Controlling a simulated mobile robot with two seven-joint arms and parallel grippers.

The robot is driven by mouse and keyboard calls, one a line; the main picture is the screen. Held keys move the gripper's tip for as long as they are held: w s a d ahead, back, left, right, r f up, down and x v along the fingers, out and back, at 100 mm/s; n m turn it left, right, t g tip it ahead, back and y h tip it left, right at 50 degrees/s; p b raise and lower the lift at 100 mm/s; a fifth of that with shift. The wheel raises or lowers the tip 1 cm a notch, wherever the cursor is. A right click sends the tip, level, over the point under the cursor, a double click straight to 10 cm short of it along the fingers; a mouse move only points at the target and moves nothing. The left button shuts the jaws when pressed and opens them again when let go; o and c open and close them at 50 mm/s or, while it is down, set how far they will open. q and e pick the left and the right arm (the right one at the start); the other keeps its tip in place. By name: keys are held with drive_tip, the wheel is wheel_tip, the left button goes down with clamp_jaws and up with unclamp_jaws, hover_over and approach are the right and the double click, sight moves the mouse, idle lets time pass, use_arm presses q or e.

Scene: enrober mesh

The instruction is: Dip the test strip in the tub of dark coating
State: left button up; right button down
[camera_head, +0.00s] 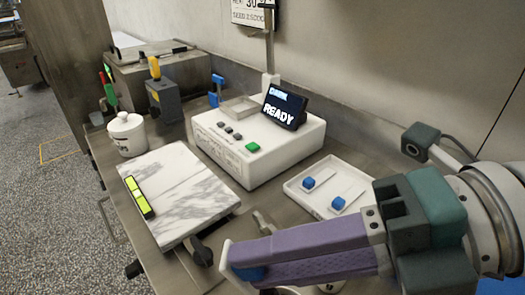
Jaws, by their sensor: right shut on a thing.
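My right gripper (240,260), with purple fingers, reaches in from the lower right. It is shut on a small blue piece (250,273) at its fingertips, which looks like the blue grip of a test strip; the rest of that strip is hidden. Two other pale strips with blue grips (308,182) (338,203) lie in a white tray (296,195) just beyond the fingers. A white lidded pot (126,133) stands at the left; its contents are hidden. I cannot make out dark coating anywhere. My left gripper is out of view.
A white machine (225,158) with a screen reading READY (284,106) stands mid-bench. A marble slab (180,190) carrying a black bar with yellow panels (138,197) lies in front of it. A grey block with a yellow handle (163,100) and a metal box (185,68) stand behind.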

drive_tip(key=shift+a+r+p, duration=0.35)
drive_tip(key=shift+r+p, duration=0.2)
drive_tip(key=shift+r, duration=0.3)
drive_tip(key=r+p, duration=0.1)
drive_tip(key=a+r+p, duration=0.1)
drive_tip(key=r+p, duration=0.1)
drive_tip(key=shift+a+r, duration=0.1)
drive_tip(key=shift+a, duration=0.05)
use_arm(q)
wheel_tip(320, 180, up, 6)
drive_tip(key=p, duration=0.1)
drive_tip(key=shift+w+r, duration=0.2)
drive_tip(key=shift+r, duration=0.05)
use_arm(e)
drive_tip(key=shift+w+a+r, duration=0.15)
drive_tip(key=shift+a+r, duration=0.25)
drive_tip(key=shift+r, duration=0.4)
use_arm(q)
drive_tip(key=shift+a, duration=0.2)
